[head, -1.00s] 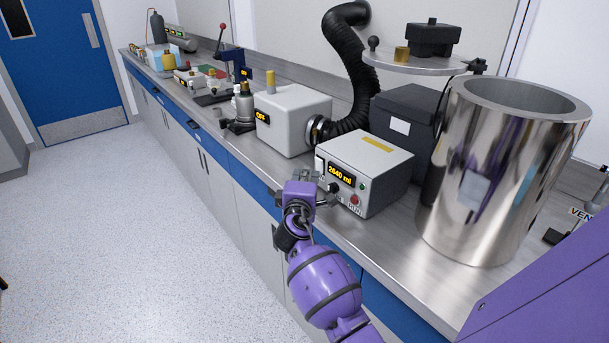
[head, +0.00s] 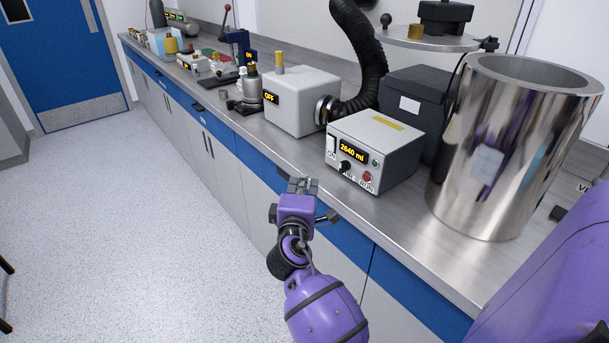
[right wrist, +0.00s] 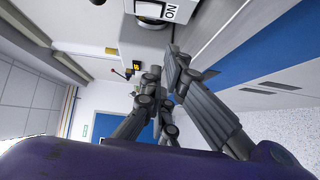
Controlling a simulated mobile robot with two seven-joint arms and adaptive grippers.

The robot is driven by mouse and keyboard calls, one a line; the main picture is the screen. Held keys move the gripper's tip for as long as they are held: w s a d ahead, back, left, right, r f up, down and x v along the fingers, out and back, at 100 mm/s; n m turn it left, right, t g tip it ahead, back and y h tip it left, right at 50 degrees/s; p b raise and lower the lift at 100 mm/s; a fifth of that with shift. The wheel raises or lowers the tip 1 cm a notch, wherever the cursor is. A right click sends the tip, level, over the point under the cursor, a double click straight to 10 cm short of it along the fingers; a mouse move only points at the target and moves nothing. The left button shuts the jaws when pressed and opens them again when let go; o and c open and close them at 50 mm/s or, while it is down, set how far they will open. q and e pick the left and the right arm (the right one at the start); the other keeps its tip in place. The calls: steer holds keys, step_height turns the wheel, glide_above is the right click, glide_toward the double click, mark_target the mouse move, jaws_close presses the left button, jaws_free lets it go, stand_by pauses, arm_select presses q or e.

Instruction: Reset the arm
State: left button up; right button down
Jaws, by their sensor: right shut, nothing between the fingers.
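My right gripper (head: 303,186) is at the front edge of the bench in the head view, with its purple arm coming up from the bottom. It is shut and empty, in front of the grey control box (head: 374,152) and apart from it. The box shows "2640 ml" on its display (head: 353,151), with a black knob, a green light and a red button on its front. In the right wrist view the grey fingers (right wrist: 165,92) fill the middle, with a box corner above. My left gripper is not in view.
A shiny metal cylinder (head: 500,150) stands at the right of the bench (head: 398,218). A white box reading "OFF" (head: 302,103), with a black hose (head: 362,60), stands behind the control box. Several small devices line the far bench. The floor (head: 140,220) at left is clear.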

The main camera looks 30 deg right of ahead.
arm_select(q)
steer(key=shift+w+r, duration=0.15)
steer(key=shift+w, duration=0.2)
arm_select(e)
steer(key=shift+s, duration=0.15)
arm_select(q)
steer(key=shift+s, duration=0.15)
